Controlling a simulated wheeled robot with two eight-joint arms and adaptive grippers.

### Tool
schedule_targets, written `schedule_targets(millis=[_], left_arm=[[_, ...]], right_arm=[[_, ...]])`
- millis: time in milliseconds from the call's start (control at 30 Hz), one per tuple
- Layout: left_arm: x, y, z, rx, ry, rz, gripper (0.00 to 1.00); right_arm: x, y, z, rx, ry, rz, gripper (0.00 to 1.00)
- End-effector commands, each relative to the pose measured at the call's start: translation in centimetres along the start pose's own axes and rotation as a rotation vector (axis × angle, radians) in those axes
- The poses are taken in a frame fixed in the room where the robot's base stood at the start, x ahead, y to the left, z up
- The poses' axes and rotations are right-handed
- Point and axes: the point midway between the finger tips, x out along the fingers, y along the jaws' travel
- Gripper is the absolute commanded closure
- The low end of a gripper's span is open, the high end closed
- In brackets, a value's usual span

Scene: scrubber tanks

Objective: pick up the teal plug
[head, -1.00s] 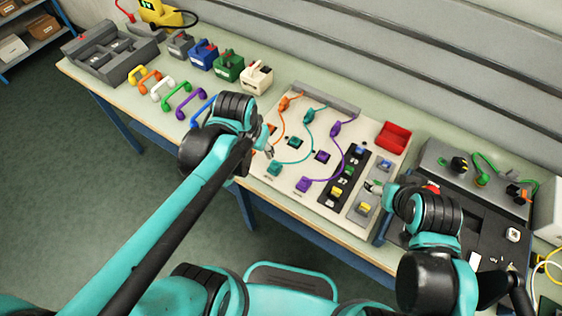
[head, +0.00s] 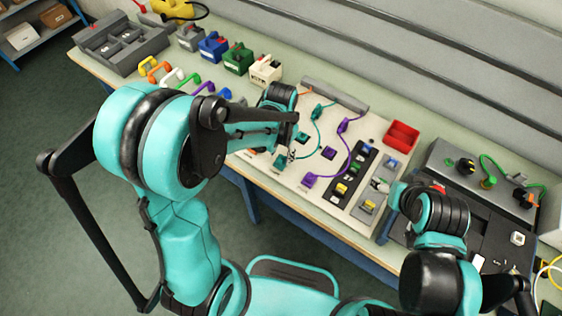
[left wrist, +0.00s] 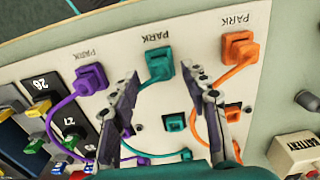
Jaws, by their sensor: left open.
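The teal plug (left wrist: 159,64) sits on the pale panel (left wrist: 110,47) at a spot marked PARK, between a purple plug (left wrist: 91,79) and an orange plug (left wrist: 239,47). In the head view the teal plug (head: 281,161) is partly hidden by my left gripper (head: 292,154). In the left wrist view my left gripper (left wrist: 165,77) is open, its fingertips on either side just short of the teal plug, apart from it. A teal cord runs to the plug. My right gripper (head: 379,185) is over the panel's right part; its jaws are too small to read.
A teal socket (left wrist: 174,122) and an orange socket (left wrist: 232,113) lie beyond the plugs. Coloured padlock-like boxes (head: 238,60) and handles stand left. A black device (head: 455,195) is at right.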

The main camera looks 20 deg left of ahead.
Motion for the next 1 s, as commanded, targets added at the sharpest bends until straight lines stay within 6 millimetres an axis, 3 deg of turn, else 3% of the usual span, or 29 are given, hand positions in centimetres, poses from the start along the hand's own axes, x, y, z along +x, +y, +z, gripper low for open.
schedule_targets(millis=[100,367,533,1000], left_arm=[[1.36,-0.06,-0.07,-0.001,0.001,0.0,0.54],[1.46,-0.05,-0.04,-0.001,0.001,0.0,0.54],[1.45,-0.05,-0.05,-0.001,0.001,0.0,0.99],[0.75,-0.06,-0.06,-0.001,0.001,0.0,1.0]], right_arm=[[0.46,0.0,0.33,0.0,0.0,0.0,0.31],[0.4,0.0,0.28,0.0,0.0,0.0,0.31],[0.4,0.0,0.28,0.0,0.0,0.0,0.31],[0.15,0.0,0.1,0.0,0.0,0.0,0.31]])
